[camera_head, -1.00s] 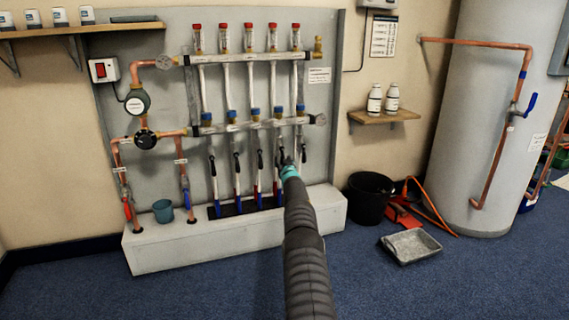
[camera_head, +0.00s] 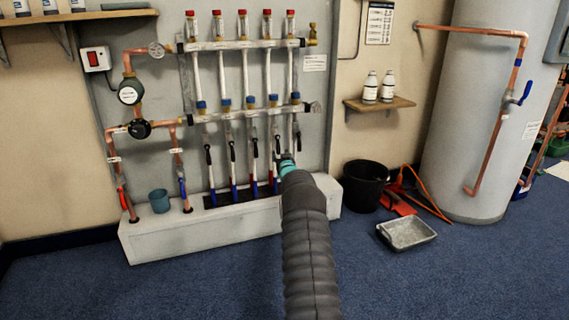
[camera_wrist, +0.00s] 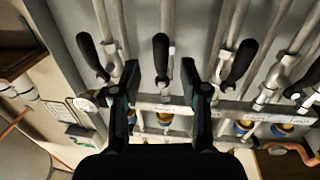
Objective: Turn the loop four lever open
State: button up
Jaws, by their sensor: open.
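The row of black loop levers hangs below the lower manifold bar (camera_head: 250,115). In the head view the fourth lever from the left (camera_head: 277,144) shows just above my gripper (camera_head: 287,162), which partly covers that area. In the wrist view, turned upside down, a black lever handle (camera_wrist: 161,55), apparently loop four's, lies between my two open fingers (camera_wrist: 160,75). It runs roughly along its pipe. The fingers stand apart on either side, and I cannot tell whether either touches it. Neighbouring levers stand outside the fingers, left (camera_wrist: 92,55) and right (camera_wrist: 240,62).
A white plinth (camera_head: 150,240) stands under the pipes, with a teal cup (camera_head: 159,201) on it. A black bucket (camera_head: 365,185), a grey tray (camera_head: 407,233) and a large tank (camera_head: 465,120) are to the right. The blue carpet in front is mostly clear.

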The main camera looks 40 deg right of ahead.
jog(key=v, duration=0.6)
jog(key=shift+s, duration=0.3)
dwell(0.4)
